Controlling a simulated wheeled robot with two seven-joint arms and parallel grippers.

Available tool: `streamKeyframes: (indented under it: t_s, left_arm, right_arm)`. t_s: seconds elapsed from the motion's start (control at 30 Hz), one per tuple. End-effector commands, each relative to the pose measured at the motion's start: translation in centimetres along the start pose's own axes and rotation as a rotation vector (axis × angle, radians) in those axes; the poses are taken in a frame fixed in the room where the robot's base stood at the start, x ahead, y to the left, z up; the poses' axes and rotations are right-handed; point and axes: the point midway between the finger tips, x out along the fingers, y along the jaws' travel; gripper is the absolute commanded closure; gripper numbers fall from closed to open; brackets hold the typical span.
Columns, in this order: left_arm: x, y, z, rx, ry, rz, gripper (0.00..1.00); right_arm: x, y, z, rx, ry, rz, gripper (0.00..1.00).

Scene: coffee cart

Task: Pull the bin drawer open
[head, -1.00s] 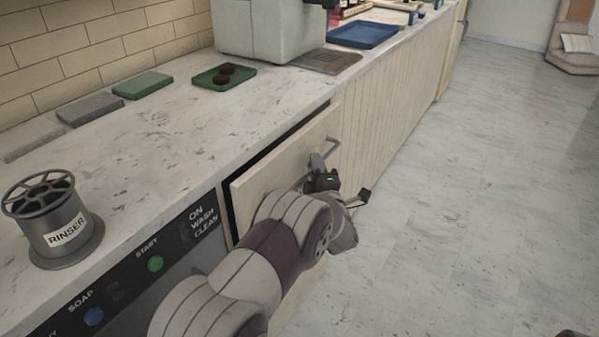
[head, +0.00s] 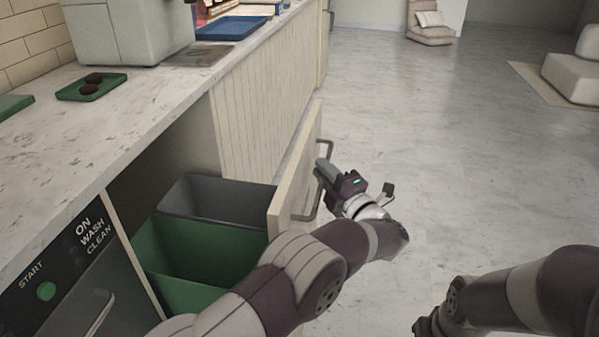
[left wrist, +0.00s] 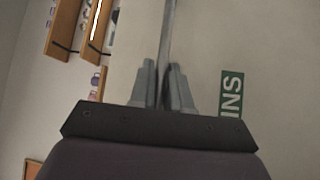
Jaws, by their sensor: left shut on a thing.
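The bin drawer stands pulled out from the counter, its cream front panel (head: 298,172) well clear of the cabinet. A grey bin (head: 215,197) and a green bin (head: 205,252) show inside it. The drawer's metal handle (head: 327,150) is on the outer face of the panel. My left gripper (head: 321,170) is at the handle. In the left wrist view its two fingers (left wrist: 163,88) are closed around the handle bar (left wrist: 168,35). My right arm shows at the lower right, but its fingertips cannot be made out.
The marble counter (head: 95,130) runs along the left with a green tray (head: 92,87) and a grey machine (head: 130,30). A panel with a green START button (head: 46,291) is left of the drawer. The floor (head: 440,130) to the right is clear.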

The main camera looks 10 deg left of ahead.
Motion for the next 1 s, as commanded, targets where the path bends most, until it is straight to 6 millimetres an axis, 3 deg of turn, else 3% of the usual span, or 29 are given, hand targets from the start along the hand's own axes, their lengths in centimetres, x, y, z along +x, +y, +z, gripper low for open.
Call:
streamKeyframes:
  t_s: [0.2, 0.57, 0.6, 0.63, 1.0]
  left_arm:
    - [-0.96, 0.12, 0.98, 0.002, -0.002, -0.001, 1.0]
    - [-1.01, 0.22, 1.05, 0.001, -0.001, -0.001, 1.0]
    - [-1.0, 0.22, 1.05, 0.001, -0.001, -0.001, 0.73]
    - [-1.0, 0.22, 1.05, 0.001, -0.001, -0.001, 0.64]
    - [-0.78, 0.08, 1.03, 0.0, 0.0, 0.0, 0.64]
  right_arm:
    - [0.28, 0.0, 0.03, 0.0, 0.0, 0.0, 0.57]
    - [0.27, 0.0, 0.03, 0.0, 0.0, 0.0, 0.57]
    - [0.27, 0.0, 0.03, 0.0, 0.0, 0.0, 0.57]
    - [0.26, 0.0, 0.03, 0.0, 0.0, 0.0, 0.57]
    - [0.45, 0.0, 0.05, 0.0, 0.0, 0.0, 0.57]
